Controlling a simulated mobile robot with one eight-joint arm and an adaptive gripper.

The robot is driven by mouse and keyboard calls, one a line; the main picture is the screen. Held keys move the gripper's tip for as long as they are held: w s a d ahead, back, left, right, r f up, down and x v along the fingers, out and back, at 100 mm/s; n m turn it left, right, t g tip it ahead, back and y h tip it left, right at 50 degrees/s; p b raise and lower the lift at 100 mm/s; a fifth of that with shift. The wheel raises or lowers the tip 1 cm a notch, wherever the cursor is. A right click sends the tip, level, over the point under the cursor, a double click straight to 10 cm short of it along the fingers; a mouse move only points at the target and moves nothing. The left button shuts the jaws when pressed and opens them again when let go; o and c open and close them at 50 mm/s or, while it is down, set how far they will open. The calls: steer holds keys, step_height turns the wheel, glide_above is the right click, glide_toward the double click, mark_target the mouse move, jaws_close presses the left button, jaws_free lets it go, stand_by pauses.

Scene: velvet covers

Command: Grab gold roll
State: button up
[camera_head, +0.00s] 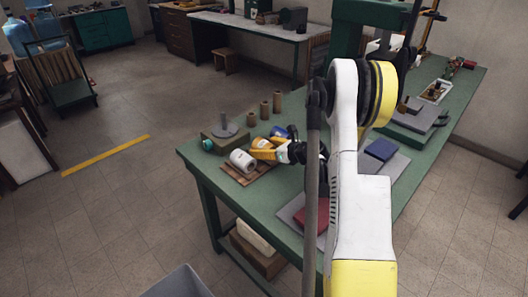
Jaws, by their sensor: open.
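A gold roll (260,142) lies on a brown wooden slatted board (236,177) near the left end of the green workbench. A white roll (243,160) lies just in front of it and a blue roll (278,131) just behind it. My gripper (264,152), with orange-yellow and black parts, reaches in from the right, low over the board. It is open, with its fingers right at the gold roll. They overlap its right and lower side in the view, and I cannot tell whether they touch it.
A stand with a grey spindle (223,126) and several brown spools (265,110) stand behind the rolls. Grey boards with a red block (311,217) and a blue block (381,149) lie to the right. My arm hides the bench's middle. A grey bin (177,284) stands on the floor.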

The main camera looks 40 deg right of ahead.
steer(key=shift+r, duration=0.1)
steer(key=c, duration=1.4)
steer(key=shift+r, duration=0.15)
